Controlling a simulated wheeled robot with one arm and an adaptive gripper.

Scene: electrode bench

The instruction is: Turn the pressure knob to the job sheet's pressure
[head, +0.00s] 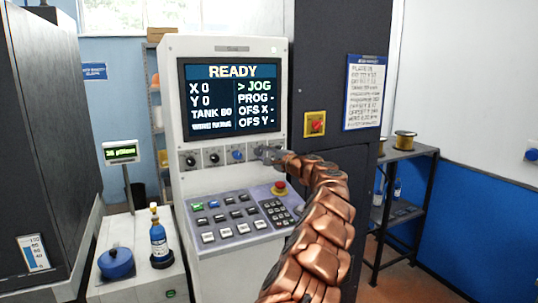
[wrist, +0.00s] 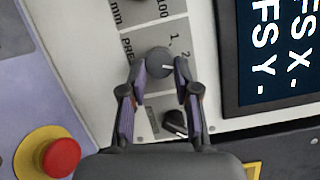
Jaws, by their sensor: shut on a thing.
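The pressure knob (wrist: 158,60) is a round grey knob with a light pointer line, beside a label starting "PRE" and the marks 1 and 2. My gripper (wrist: 160,70) has one finger on each side of it and is shut on it. In the head view my gripper (head: 268,154) is at the right end of the knob row and hides most of that knob. The job sheet (head: 366,92) hangs on the dark cabinet right of the console; its lines are too small to read surely.
A black knob (wrist: 174,122) sits close beside my fingers in the wrist view. The console screen (head: 231,97) reads READY. A red stop button (head: 280,187) is on the keypad panel below, and a yellow-backed red button (head: 316,124) is on the cabinet.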

